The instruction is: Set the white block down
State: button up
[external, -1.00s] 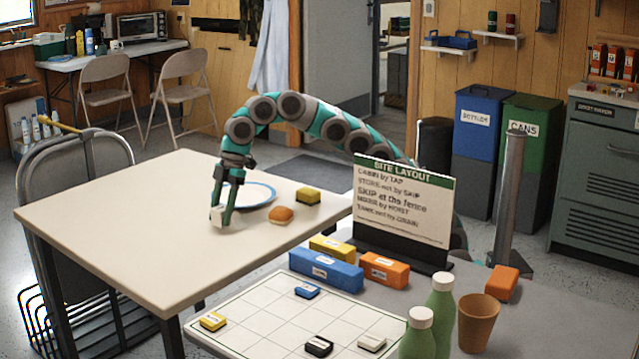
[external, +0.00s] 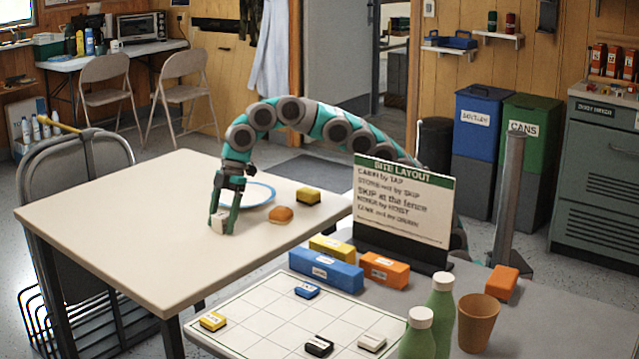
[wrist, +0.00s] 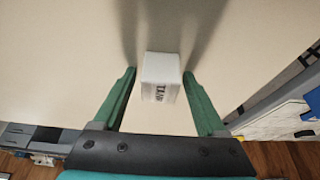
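The white block (external: 219,222), with dark lettering on one side, is near the front part of the cream table (external: 120,225). In the wrist view the white block (wrist: 161,72) sits between the fingertips of my gripper (wrist: 159,74). A gap shows on each side of it, so the fingers are open around it. In the external view my gripper (external: 226,220) points down, low over the table, with a finger on either side of the block. The block appears to rest on the tabletop; its underside is hidden.
The table's left half is clear. A grey table in front holds a gridded board (external: 265,323), a sign (external: 404,205), bottles and several coloured blocks.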

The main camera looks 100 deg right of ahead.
jog(key=shift+r, duration=0.4)
jog(key=shift+v, duration=3.5)
